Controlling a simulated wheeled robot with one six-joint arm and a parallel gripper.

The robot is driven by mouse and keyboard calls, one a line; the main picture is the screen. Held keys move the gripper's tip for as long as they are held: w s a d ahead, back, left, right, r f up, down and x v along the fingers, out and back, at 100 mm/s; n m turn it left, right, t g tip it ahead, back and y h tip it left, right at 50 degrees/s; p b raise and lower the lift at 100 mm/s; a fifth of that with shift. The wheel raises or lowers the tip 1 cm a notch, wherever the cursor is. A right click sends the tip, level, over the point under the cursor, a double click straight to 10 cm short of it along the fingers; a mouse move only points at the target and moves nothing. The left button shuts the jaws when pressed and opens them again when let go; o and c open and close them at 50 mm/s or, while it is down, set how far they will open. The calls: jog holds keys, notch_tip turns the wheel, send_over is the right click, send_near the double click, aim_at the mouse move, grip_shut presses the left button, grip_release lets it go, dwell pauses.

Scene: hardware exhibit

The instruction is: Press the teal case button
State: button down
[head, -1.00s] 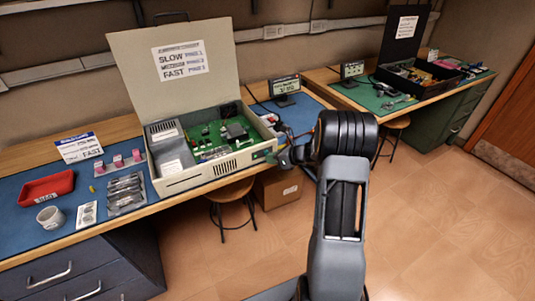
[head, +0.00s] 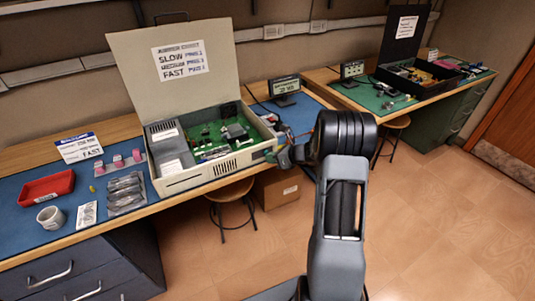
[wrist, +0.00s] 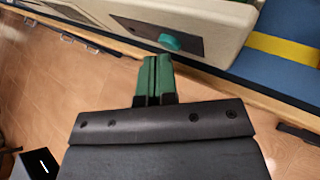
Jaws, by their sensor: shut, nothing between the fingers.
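The teal case button (wrist: 172,42) sticks out from a dark panel on the front of the beige computer case (wrist: 215,22). In the head view the open case (head: 205,175) stands on the blue-matted bench with its lid up. My gripper (wrist: 154,62) is shut and empty, its green fingertips together just in front of and slightly left of the button in the wrist view. A small gap seems to show between them, but contact cannot be ruled out. In the head view my gripper (head: 277,156) is at the case's front right corner, and the button cannot be made out there.
A small display (head: 284,86) stands behind right. A stool (head: 232,192) and a cardboard box (head: 280,188) are below. Open floor lies to the right.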

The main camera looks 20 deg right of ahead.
jog(key=shift+s, duration=0.7)
jog(key=shift+d, duration=0.1)
jog(key=shift+s+d, duration=0.15)
jog(key=shift+s, duration=1.1)
jog(key=shift+s+d, duration=0.1)
jog(key=shift+s, duration=1.1)
jog(key=s+a+r+n+g+h+p, duration=0.1)
jog(key=s+a+r+n+g, duration=0.2)
jog(key=s+n, duration=0.5)
jog(key=s+a+n+g+h+p, duration=0.1)
jog(key=s+a+n+g+h, duration=0.15)
jog(key=s+n+g, duration=0.45)
jog(key=s+a+r+n+t+h+p, duration=0.1)
jog(key=s+a+r+n+t+h, duration=0.1)
jog(key=r+n, duration=0.5)
jog(key=s+a+r+n+t+h+p, duration=0.2)
jog(key=s+a+r+n+h, duration=0.1)
jog(key=r+n, duration=0.5)
jog(key=shift+a+t, duration=0.3)
jog(key=shift+a, duration=0.15)
